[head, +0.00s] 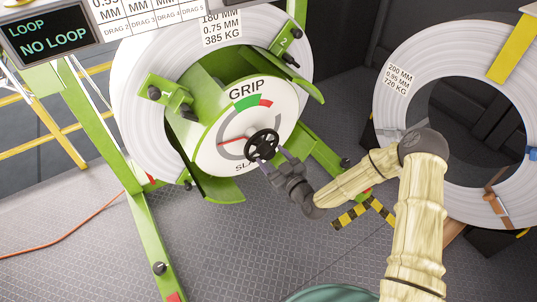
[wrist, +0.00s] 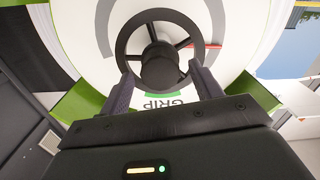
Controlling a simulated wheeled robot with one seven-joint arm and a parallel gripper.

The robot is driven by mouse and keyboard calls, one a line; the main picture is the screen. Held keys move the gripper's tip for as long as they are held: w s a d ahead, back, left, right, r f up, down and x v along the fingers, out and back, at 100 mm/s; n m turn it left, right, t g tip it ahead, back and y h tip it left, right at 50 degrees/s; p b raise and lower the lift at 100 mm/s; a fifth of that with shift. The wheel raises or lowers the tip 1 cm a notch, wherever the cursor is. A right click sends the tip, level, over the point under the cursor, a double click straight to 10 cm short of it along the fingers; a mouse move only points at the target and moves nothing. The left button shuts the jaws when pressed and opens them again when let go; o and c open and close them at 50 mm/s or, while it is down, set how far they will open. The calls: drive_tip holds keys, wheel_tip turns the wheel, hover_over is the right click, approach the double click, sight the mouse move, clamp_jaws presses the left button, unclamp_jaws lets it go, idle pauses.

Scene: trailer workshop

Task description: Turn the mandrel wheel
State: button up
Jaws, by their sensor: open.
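The mandrel wheel (head: 263,144) is a small black spoked handwheel at the centre of the mandrel's white dial (head: 213,157). The dial reads GRIP at the top beside green and red sectors; its lower word is partly hidden, and a red pointer lies left of the wheel. My gripper (head: 273,162) is open at the wheel's lower right side. In the wrist view the wheel (wrist: 160,64) fills the space ahead, and my gripper's two fingers (wrist: 161,77) stand apart on either side of its hub. I cannot tell whether they touch the rim.
A large strip coil (head: 140,85) sits around the green mandrel. Another coil (head: 392,110) stands at the right, behind my arm. Green stand legs (head: 140,225) reach the floor at left. A black and yellow striped bar (head: 350,215) lies low below the wheel. A screen (head: 50,40) reads NO LOOP.

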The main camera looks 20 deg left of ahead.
drive_tip(key=shift+x, duration=1.4)
drive_tip(key=c, duration=1)
drive_tip(key=shift+m, duration=0.3)
